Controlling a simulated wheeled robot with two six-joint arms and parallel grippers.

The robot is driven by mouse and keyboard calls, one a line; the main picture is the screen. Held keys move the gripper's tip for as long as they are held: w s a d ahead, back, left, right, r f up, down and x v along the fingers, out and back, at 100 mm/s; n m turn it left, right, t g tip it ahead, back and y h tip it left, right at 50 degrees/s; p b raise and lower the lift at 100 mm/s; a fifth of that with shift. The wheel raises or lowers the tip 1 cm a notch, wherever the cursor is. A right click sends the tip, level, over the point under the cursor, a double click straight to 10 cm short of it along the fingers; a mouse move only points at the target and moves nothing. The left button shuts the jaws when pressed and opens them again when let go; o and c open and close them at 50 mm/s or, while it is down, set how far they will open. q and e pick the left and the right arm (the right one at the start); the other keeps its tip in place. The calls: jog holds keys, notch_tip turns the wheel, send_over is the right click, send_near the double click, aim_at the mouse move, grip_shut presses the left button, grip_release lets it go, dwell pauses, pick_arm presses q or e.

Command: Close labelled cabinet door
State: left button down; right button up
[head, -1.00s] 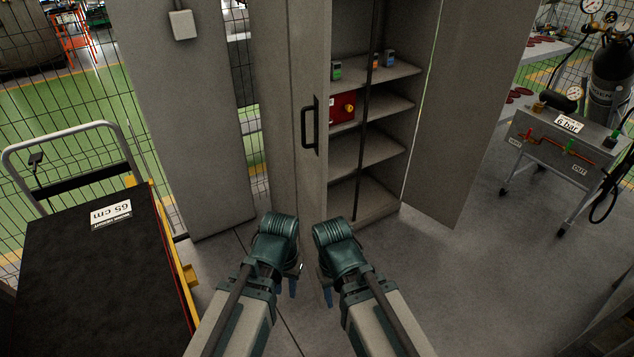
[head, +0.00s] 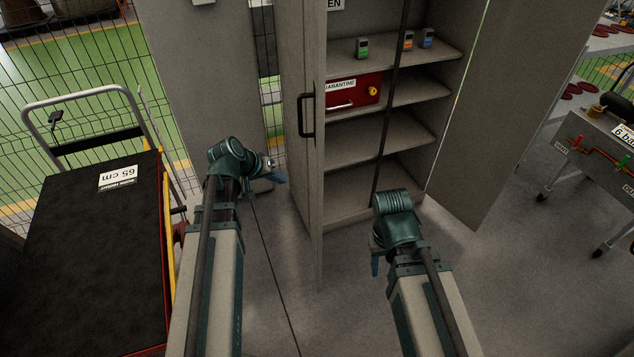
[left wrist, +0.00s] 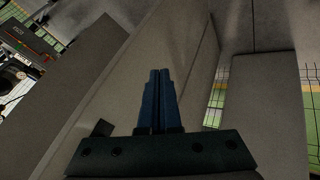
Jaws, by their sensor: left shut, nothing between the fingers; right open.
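A tall grey cabinet (head: 345,205) stands open in front of me. Its left door (head: 298,175) swings out toward me, with a black bar handle (head: 306,115) on its outer side. Its right door (head: 485,120) also stands open. A label at the top is cut off, showing only "EN". My left gripper (head: 278,179) is shut and empty, left of the left door and below its handle. In the left wrist view its fingers (left wrist: 158,95) lie in front of a grey panel. My right gripper (head: 375,264) is open, low before the cabinet opening; its fingers are partly hidden.
The shelves hold a red quarantine box (head: 355,93) and small devices (head: 362,47). A black-topped cart (head: 85,240) stands at left, a grey panel (head: 205,90) behind my left arm. A wheeled gas stand (head: 600,150) is at right. Floor between is clear.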

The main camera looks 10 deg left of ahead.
pick_arm(q)
jog(key=w+d+f+b, duration=0.6)
jog(key=d+f+b, duration=0.1)
jog(key=f+b, duration=0.1)
jog(key=shift+w, duration=0.15)
dwell(0.3)
jog(key=shift+d, duration=0.15)
